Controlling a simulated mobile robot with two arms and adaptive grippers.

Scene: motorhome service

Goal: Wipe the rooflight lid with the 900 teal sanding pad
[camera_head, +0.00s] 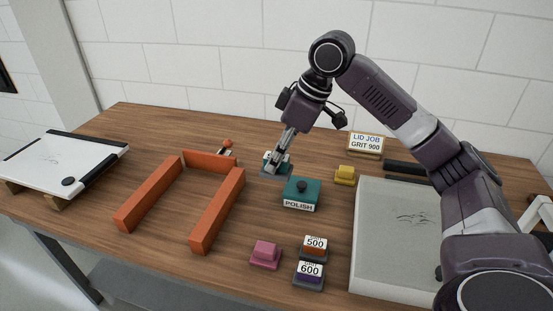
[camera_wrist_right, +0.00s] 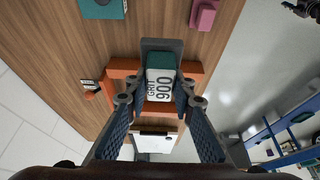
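The 900 teal sanding pad (camera_wrist_right: 160,74) has a dark grey base and a "GRIT 900" label. My right gripper (camera_wrist_right: 158,98) is shut on it, one finger at each side. In the head view, the right gripper (camera_head: 277,158) and pad are beside the orange frame's far right corner, close above the table. I cannot tell which is the rooflight lid. A dark shape (camera_wrist_right: 303,9) at the wrist view's corner may be my left gripper; its state is unclear.
An orange U-shaped frame (camera_head: 218,208) lies on the wooden table. A teal POLISH block (camera_head: 301,190), yellow block (camera_head: 345,175), pink block (camera_head: 265,254), and 500 (camera_head: 314,247) and 600 (camera_head: 309,274) pads stand right of it. A "LID JOB GRIT 900" sign (camera_head: 366,144) stands behind.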

